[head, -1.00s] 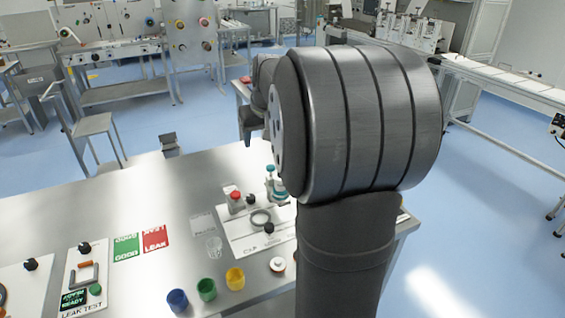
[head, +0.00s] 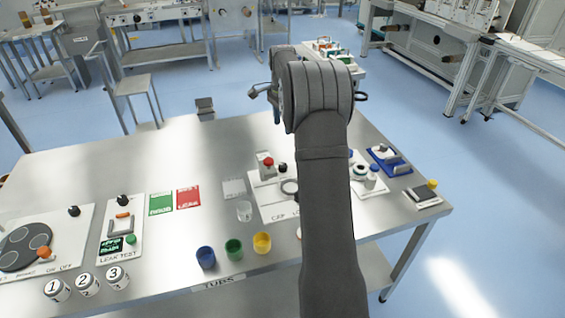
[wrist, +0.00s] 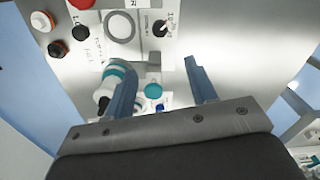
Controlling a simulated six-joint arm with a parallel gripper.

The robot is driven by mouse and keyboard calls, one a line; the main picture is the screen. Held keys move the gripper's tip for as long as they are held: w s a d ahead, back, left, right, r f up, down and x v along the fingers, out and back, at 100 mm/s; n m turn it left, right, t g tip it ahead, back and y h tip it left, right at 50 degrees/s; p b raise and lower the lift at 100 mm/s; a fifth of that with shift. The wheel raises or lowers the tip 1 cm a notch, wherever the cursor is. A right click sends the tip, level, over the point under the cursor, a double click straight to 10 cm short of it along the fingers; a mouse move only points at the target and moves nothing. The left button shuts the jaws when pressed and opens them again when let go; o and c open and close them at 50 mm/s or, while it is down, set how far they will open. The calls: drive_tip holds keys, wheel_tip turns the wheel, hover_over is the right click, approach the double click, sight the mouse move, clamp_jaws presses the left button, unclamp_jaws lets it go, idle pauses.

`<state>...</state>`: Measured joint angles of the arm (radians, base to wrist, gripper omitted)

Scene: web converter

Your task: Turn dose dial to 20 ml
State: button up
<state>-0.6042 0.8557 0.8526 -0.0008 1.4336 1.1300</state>
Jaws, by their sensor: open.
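My gripper (wrist: 162,62) is open and empty in the wrist view, its two blue fingers wide apart. A white bottle-like part with a teal band (wrist: 117,72) lies beside the left finger. A round teal cap or knob (wrist: 153,90) shows between the fingers, lower down; I cannot tell its distance from them. A black knob with printed marks (wrist: 160,28) sits on the white panel beyond the fingertips. The print is too small to read, so I cannot tell which part is the dose dial. In the head view my arm hides the teal parts.
Blue (head: 205,257), green (head: 233,249) and yellow (head: 262,242) cups stand near the front edge. A clear cup (head: 244,210) stands behind them. A blue tray (head: 376,162) lies right of my arm.

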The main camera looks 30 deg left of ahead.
sight(283, 165)
wheel_tip(283, 165, down, 17)
drive_tip(key=shift+r, duration=0.1)
idle(0.3)
drive_tip(key=c, duration=1)
drive_tip(key=shift+m, duration=0.4)
drive_tip(key=m, duration=0.3)
drive_tip(key=shift+m, duration=2)
